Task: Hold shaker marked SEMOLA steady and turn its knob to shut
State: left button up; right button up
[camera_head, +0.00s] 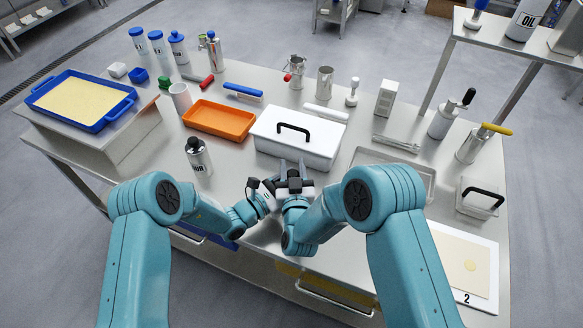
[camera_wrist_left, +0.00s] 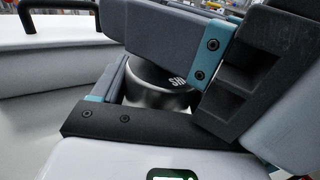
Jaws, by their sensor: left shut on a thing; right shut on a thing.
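In the head view my left gripper (camera_head: 269,185) and my right gripper (camera_head: 292,178) meet in front of the white lidded box. There the shaker is almost wholly covered by them. My right gripper is shut, close against the upper end of the shaker.
The white box (camera_head: 318,145) with a black handle stands right behind the grippers. A dark-capped metal shaker (camera_head: 198,157) stands to the left. An orange tray (camera_head: 219,122) lies behind it, and a metal tray (camera_head: 421,183) is at the right. The table's front edge is close.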

jog(key=o, duration=1)
jog(key=shift+s, duration=0.1)
jog(key=s, duration=0.8)
jog(key=s+d, duration=0.1)
jog(key=s, duration=0.2)
jog(key=shift+s, duration=0.4)
jog(key=shift+c, duration=0.3)
